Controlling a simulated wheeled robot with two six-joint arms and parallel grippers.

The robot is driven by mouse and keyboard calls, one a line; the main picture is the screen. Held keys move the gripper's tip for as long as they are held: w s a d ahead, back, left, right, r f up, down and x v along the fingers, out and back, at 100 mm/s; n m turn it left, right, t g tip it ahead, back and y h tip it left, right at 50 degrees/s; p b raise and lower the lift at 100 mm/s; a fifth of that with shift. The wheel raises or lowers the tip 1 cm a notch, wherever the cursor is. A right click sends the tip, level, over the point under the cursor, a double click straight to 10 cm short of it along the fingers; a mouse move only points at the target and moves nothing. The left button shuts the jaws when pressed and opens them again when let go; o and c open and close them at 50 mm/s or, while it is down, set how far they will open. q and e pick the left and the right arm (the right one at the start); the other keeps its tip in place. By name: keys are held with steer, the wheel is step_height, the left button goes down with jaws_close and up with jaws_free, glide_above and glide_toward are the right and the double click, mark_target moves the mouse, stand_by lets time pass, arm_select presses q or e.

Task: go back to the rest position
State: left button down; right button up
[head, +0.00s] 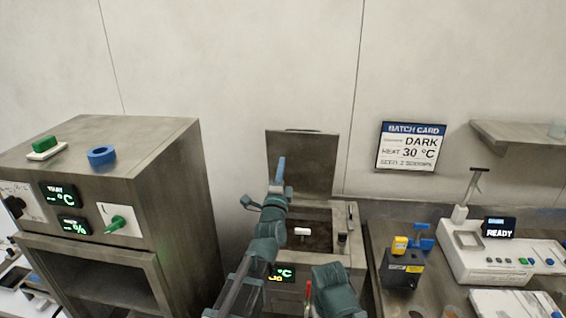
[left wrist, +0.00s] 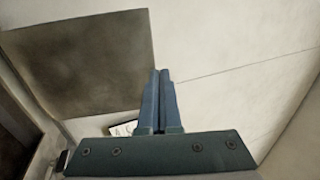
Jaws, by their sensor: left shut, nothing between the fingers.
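My left gripper (head: 281,172) is raised in front of the open lid of the steel tank in the head view. Its two blue fingers lie together with nothing between them, as the left wrist view (left wrist: 158,98) also shows. The gripper appears apart from the lid (head: 310,160). My left arm reaches up from the bottom of the picture, across the tank's left side. A teal part of my body shows at the bottom centre, but I cannot make out the right gripper's fingers.
The open tank (head: 346,222) holds dark contents with a white piece (head: 302,231). A steel cabinet (head: 165,190) stands at left. At right are a small dark box with a yellow and blue top (head: 402,268), a white instrument (head: 490,262) and a wall shelf (head: 515,135). A batch card (head: 410,147) hangs behind.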

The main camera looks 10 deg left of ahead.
arm_select(q)
steer(key=s+d+f+n+g+h, duration=0.1)
steer(key=s+d+f+g, duration=0.2)
steer(key=f, duration=0.4)
steer(key=s+d+f+n+g+h, duration=0.1)
steer(key=s+d+f+n+g, duration=0.1)
steer(key=f, duration=0.5)
steer(key=s+d+f+n+g+h+b, duration=0.1)
steer(key=s+d+f+g, duration=0.3)
steer(key=f+g, duration=0.2)
steer(key=shift+s+d+f+n, duration=0.25)
steer(key=shift+d+f+n, duration=0.05)
steer(key=shift+d+f, duration=0.1)
steer(key=s+a+f+n+g+y, duration=0.1)
steer(key=s+f+n+g, duration=0.2)
steer(key=s, duration=0.4)
steer(key=s+a+f+n+g+y, duration=0.2)
steer(key=s+f+n+g, duration=0.1)
steer(key=s, duration=0.5)
steer(key=s+a+f+n+g+y+b, duration=0.1)
steer(key=s+a+f+n+g, duration=0.1)
steer(key=s, duration=0.6)
step_height(320, 180, down, 2)
steer(key=n+g, duration=0.1)
steer(key=g, duration=0.2)
steer(key=shift+s+f+n, duration=0.15)
steer(key=shift+n, duration=0.15)
